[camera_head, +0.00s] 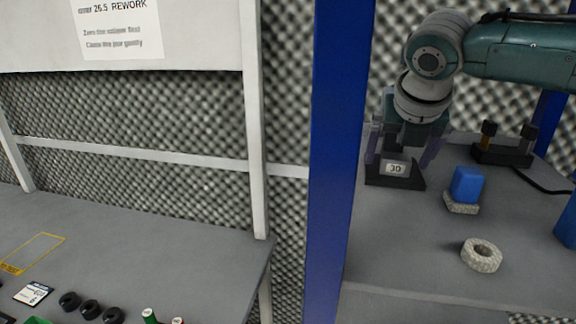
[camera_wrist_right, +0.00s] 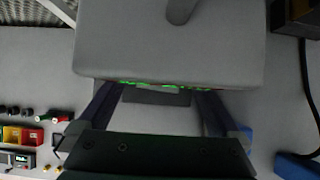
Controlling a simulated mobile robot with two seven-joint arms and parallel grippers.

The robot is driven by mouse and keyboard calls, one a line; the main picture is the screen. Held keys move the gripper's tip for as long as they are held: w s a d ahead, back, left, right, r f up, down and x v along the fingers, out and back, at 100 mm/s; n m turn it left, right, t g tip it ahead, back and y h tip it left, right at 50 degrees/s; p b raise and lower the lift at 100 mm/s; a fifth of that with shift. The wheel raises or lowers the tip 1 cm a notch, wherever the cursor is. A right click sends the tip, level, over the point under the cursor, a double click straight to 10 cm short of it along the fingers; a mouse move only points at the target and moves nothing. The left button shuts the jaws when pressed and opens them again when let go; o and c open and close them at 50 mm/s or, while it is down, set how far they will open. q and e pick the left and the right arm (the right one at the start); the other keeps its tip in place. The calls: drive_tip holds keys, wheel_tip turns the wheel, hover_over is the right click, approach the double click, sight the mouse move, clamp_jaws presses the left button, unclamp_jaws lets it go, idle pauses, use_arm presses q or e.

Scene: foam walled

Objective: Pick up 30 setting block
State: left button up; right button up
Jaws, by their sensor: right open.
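The 30 setting block (camera_head: 406,182) is a dark block with a light label reading 30. It stands upright on the right-hand grey bench, toward the back, in the head view. My right gripper (camera_head: 403,152) points down over it, open, with one finger at each side of the block. I cannot tell whether the fingers touch it. In the right wrist view, the two spread fingers of my right gripper (camera_wrist_right: 157,108) run up behind a large grey shape that hides their tips. The block cannot be made out clearly there. My left gripper is not in view.
A blue item on a pale pad (camera_head: 461,208), a pale speckled ring (camera_head: 482,256) and a dark stand with posts (camera_head: 503,152) share the bench. A blue upright (camera_head: 341,150) separates it from the left table (camera_head: 190,255). The bench front is mostly clear.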

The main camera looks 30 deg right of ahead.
drive_tip(key=shift+w+d+r, duration=0.1)
drive_tip(key=shift+r, duration=0.05)
clamp_jaws()
idle(0.7)
